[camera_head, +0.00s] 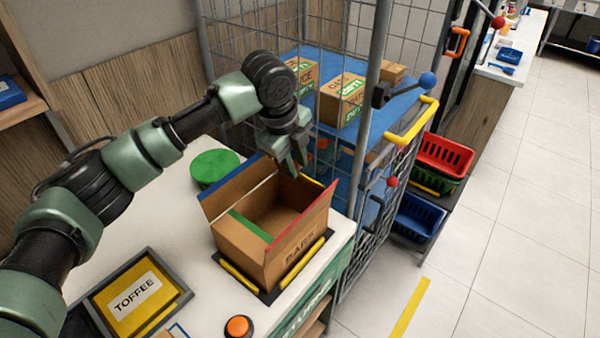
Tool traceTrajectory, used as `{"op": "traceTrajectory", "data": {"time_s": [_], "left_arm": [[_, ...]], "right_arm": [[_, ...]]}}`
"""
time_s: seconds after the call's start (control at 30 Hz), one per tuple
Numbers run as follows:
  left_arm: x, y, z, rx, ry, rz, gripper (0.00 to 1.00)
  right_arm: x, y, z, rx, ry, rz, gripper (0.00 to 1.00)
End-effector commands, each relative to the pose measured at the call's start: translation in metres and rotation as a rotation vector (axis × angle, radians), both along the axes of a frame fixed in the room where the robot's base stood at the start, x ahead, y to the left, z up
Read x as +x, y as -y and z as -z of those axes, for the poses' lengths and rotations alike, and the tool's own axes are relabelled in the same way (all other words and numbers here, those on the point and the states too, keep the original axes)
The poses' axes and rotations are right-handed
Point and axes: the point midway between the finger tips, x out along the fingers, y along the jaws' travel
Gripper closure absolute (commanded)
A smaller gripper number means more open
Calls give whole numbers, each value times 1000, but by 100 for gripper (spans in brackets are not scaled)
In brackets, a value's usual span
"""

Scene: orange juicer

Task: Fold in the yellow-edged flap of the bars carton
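The open brown bars carton (262,262) stands on the counter with its top open. Its yellow-edged flap (312,181) shows only as a short strip at the far right side, partly hidden by my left gripper. A green-edged flap (250,226) lies at the near left side of the opening. A red-edged flap (318,211) stands up at the right. A further brown flap (232,190) stands up at the back left. My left gripper (293,164) points down over the carton's far side, fingers apart, with nothing seen between them. My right gripper is out of view.
The carton sits in a dark holder with yellow bars (240,277). A green round lid (214,168) is behind it, a toffee box (137,295) in a grey tray at front left, and an orange button (238,326) at the front. A wire cage (345,50) stands close behind.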

Motion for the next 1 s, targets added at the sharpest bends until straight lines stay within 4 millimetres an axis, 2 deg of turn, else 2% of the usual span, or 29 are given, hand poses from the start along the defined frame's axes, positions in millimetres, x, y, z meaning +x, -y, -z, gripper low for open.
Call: {"op": "traceTrajectory", "data": {"time_s": [0.3,0.67,0.77,1.0], "left_arm": [[10,8,43,-1,-2,1,75],[12,9,51,0,1,1,75],[12,9,51,0,1,1,98],[12,9,51,0,1,1,100]], "right_arm": [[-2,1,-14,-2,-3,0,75],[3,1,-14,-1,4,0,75],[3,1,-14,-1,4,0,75],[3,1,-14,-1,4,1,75]]}}
